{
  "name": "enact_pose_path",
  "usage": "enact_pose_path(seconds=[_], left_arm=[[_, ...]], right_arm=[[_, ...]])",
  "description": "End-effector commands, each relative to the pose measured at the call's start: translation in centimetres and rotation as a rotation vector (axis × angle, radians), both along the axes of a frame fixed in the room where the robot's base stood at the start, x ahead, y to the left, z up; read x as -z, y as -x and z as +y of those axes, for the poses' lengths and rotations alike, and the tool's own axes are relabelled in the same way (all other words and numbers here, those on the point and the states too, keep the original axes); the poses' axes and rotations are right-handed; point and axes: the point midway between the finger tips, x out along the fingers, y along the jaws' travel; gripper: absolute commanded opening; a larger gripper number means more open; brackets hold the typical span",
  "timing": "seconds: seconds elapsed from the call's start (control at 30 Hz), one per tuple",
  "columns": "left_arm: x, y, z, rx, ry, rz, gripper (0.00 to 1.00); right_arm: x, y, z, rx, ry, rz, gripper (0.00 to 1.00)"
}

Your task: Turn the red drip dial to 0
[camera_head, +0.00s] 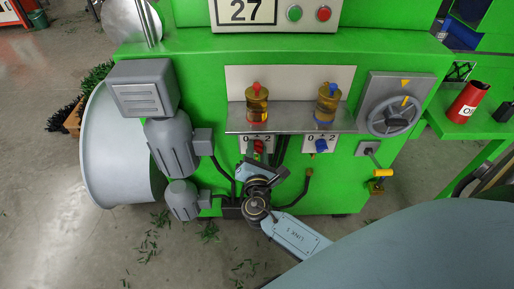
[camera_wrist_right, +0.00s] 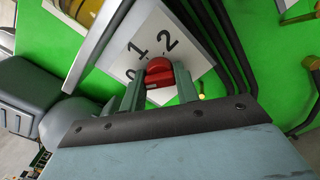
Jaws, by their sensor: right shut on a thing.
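The red drip dial (camera_head: 259,146) sits on a white plate (camera_head: 249,138) marked 0 and 2 on the front of the green machine, below a shelf. My right gripper (camera_head: 259,160) reaches up to it from below. In the right wrist view, the two fingers of my right gripper (camera_wrist_right: 159,82) are shut on either side of the red dial (camera_wrist_right: 159,70). Its white plate (camera_wrist_right: 182,62) shows 0, 1 and 2, with the 0 partly hidden by a finger. I cannot tell which number the dial points to. My left gripper is not in view.
A blue dial (camera_head: 321,146) with its own plate is to the right. Above are two amber oilers (camera_head: 257,104) on a grey shelf (camera_head: 290,118). A handwheel (camera_head: 394,115) and a yellow-handled lever (camera_head: 383,173) are farther right. Dark pipes (camera_wrist_right: 225,45) run close beside the dial.

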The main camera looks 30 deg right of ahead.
Motion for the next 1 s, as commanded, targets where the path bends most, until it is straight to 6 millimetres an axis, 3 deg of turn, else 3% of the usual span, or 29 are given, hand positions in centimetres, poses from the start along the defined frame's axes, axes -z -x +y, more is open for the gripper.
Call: enact_pose_path(seconds=[0.73, 0.77, 0.9, 1.0], left_arm=[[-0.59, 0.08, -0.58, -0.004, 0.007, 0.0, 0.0], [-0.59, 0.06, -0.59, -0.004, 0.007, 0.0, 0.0], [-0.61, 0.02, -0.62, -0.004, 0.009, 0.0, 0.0], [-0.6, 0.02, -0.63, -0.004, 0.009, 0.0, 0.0]], right_arm=[[0.14, 0.05, 0.03, -0.001, 0.08, 0.051, 0.08], [0.14, 0.06, 0.03, -0.001, 0.08, 0.051, 0.32], [0.11, 0.05, 0.02, -0.001, 0.079, 0.051, 0.51], [0.09, 0.03, 0.01, -0.001, 0.079, 0.049, 0.53]])
